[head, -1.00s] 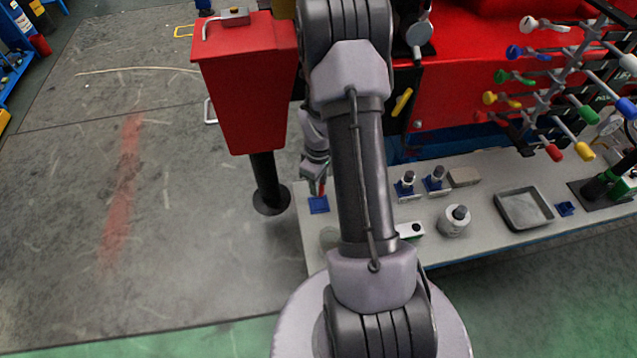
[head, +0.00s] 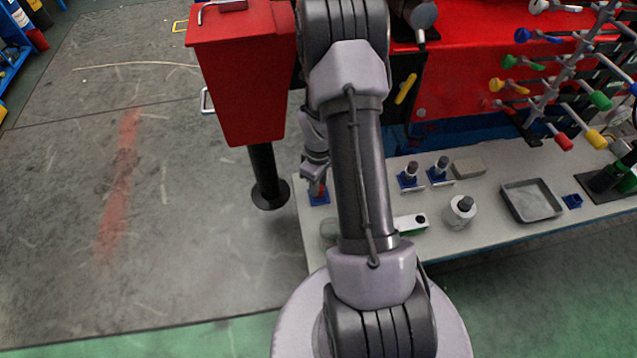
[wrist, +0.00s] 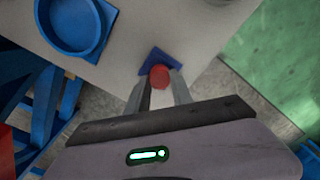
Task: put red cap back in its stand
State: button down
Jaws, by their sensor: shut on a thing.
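The red cap (wrist: 159,77) is between the two fingertips of my gripper (wrist: 160,88) in the wrist view, and the jaws are shut on it. A small square blue stand (wrist: 152,57) shows just beyond and partly behind the cap. In the head view my gripper (head: 316,186) points down at the blue stand (head: 320,200) on the left end of the bench. The red cap (head: 322,187) is only a small patch there, right at the stand. I cannot tell whether the cap is seated in it or held just above.
The grey bench (head: 480,205) carries two more blue stands with dark-topped pieces (head: 410,172), a round grey pot (head: 460,210) and a metal tray (head: 531,201). A red bin (head: 238,80) on a post stands left of my arm. The wrist view shows a round blue dish (wrist: 72,45).

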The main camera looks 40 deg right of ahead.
jog(key=shift+f+b, duration=0.55)
jog(key=shift+f, duration=0.25)
jog(key=c, duration=1)
grip_release()
jog(key=shift+r, duration=0.1)
jog(key=shift+c, duration=0.2)
notch_tip(320, 180, up, 5)
jog(key=p, duration=0.4)
jog(key=shift+r, duration=0.1)
